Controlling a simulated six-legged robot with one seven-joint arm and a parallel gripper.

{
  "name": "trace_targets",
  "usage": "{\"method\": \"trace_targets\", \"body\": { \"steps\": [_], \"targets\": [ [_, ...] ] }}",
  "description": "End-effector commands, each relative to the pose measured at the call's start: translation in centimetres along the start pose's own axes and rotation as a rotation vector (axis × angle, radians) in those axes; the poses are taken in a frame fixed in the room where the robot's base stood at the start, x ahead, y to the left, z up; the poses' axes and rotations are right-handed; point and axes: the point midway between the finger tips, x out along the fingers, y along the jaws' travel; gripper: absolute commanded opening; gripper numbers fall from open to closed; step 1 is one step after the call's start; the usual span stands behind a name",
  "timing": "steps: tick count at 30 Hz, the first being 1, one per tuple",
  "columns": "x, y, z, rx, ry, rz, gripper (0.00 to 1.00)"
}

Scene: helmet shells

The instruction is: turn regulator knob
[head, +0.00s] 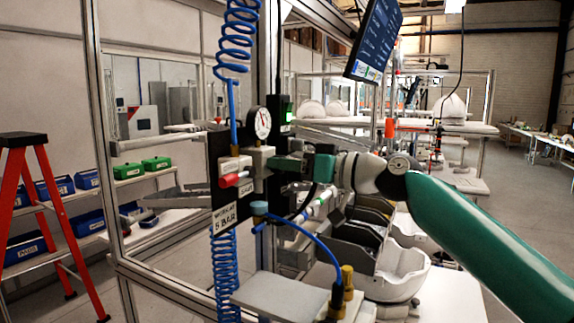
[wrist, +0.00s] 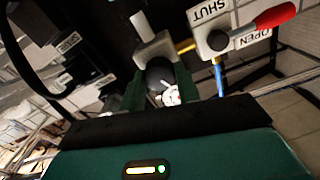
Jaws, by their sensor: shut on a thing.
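The regulator (head: 261,158) is a grey body on a black panel, with a round white dial gauge (head: 262,123) above it. My gripper (head: 283,163) reaches it from the right with its green fingers level. In the wrist view, the dark round regulator knob (wrist: 157,73) sits between the two green fingers of my gripper (wrist: 158,80), which are shut on it. A white mark shows on the knob's near face. In the head view the fingers hide the knob. The gauge needle is too small to read surely.
A red-handled valve (head: 235,178) is beside the regulator; it also shows in the wrist view (wrist: 275,16) between SHUT and OPEN labels. Blue coiled hoses (head: 238,40) hang above and below. White helmet shells (head: 395,270) sit below my arm. A red ladder (head: 55,200) stands left.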

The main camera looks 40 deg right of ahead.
Motion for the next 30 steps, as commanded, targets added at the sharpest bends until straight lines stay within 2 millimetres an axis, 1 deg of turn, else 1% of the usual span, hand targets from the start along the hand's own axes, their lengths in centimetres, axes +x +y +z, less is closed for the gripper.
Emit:
{"method": "trace_targets", "body": {
  "steps": [8, 21, 30],
  "targets": [
    [-0.03, 0.10, 0.04, 0.211, -0.002, 0.002, 0.09],
    [-0.03, 0.16, 0.07, 0.623, -0.001, 0.003, 0.09],
    [-0.06, 0.19, 0.11, 0.837, -0.001, 0.003, 0.09]
  ]
}}
